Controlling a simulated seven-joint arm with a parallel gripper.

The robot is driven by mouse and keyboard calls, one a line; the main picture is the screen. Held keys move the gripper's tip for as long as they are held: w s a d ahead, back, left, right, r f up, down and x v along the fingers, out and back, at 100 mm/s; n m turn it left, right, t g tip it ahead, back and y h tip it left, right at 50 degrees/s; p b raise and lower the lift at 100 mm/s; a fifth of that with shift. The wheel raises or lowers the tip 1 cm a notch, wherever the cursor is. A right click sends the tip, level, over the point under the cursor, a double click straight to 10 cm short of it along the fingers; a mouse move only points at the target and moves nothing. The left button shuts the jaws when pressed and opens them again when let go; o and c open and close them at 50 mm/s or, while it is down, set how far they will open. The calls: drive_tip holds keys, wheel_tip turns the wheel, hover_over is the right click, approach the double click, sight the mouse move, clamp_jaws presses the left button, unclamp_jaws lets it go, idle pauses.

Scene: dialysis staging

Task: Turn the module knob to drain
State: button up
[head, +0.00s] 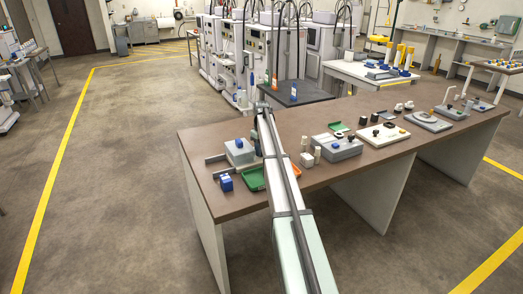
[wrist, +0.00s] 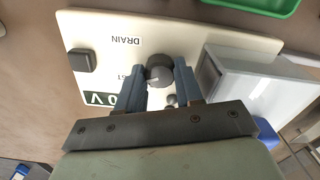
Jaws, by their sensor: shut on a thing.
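The module is a white panel (wrist: 105,30) with printed words, seen upside down in the wrist view. One word reads DRAIN (wrist: 126,41); another, partly hidden by a finger, ends in "ST". A dark round knob (wrist: 159,66) stands on the panel beside these words. My gripper (wrist: 160,75) is shut on the knob, with one blue-grey finger on each side. A pale mark shows on the knob, but its exact heading is hard to tell. In the head view my arm covers the gripper, and I cannot make out the knob.
A black block (wrist: 82,60) sits on the panel's left part. A grey box (wrist: 262,88) stands close at right, and a green tray (wrist: 260,4) lies beyond. The brown table (head: 225,195) carries several other devices to the right of my arm.

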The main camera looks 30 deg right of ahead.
drive_tip(key=m, duration=0.5)
drive_tip(key=shift+m, duration=0.4)
drive_tip(key=m, duration=0.5)
drive_tip(key=shift+m, duration=0.4)
drive_tip(key=o, duration=0.8)
drive_tip(key=shift+c, duration=0.2)
drive_tip(key=shift+r, duration=0.15)
wheel_tip(320, 180, up, 14)
drive_tip(key=shift+f, duration=0.2)
